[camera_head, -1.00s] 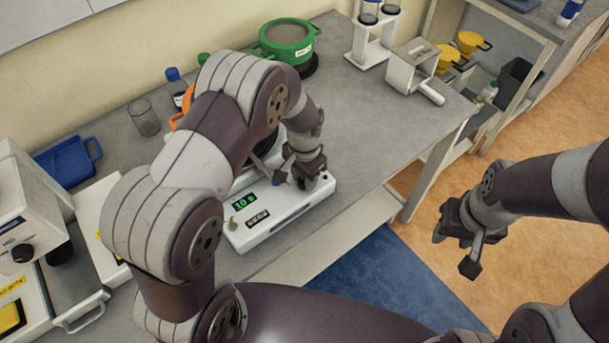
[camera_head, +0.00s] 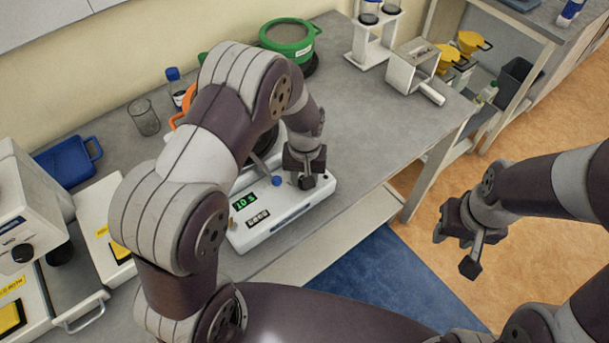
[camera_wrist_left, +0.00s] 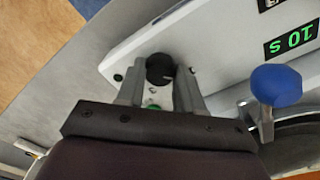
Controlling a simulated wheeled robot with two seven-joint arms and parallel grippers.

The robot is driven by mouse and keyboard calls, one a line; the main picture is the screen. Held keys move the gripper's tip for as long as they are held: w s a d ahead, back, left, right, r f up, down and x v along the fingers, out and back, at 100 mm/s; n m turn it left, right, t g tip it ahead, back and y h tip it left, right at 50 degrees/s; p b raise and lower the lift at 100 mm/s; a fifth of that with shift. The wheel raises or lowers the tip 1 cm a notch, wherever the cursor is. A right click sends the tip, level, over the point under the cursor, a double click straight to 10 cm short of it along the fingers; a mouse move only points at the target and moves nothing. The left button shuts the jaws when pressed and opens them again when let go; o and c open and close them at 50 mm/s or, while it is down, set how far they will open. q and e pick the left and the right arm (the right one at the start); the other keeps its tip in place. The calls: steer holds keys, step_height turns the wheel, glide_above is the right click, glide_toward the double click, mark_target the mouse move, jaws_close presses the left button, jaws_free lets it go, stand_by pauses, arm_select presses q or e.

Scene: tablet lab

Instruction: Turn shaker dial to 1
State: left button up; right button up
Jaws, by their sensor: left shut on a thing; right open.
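The shaker (camera_head: 290,213) is a white base on the bench with a green display (camera_head: 244,201) that reads "10 s". My left gripper (camera_head: 306,180) points down at the right end of its top. In the left wrist view the shaker dial (camera_wrist_left: 160,68) is a black knob with a light mark, between the fingertips of my left gripper (camera_wrist_left: 160,84), which is shut on it. A blue-knobbed lever (camera_wrist_left: 276,85) stands beside the gripper. My right gripper (camera_head: 462,236) is open and empty, out over the floor.
A green sieve (camera_head: 288,40) stands behind, and a white scoop-like box (camera_head: 414,68) to the right. A glass beaker (camera_head: 144,117), a blue-capped bottle (camera_head: 176,85) and a blue tray (camera_head: 68,161) are at the left.

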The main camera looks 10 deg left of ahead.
arm_select(q)
steer(key=shift+s+f+n, duration=0.1)
steer(key=shift+f+n, duration=0.05)
steer(key=shift+n, duration=1.85)
steer(key=o, duration=1)
steer(key=shift+o, duration=0.2)
step_height(320, 180, up, 13)
steer(key=b, duration=0.2)
steer(key=shift+w+b, duration=0.2)
steer(key=shift+b, duration=0.1)
steer(key=shift+f, duration=0.1)
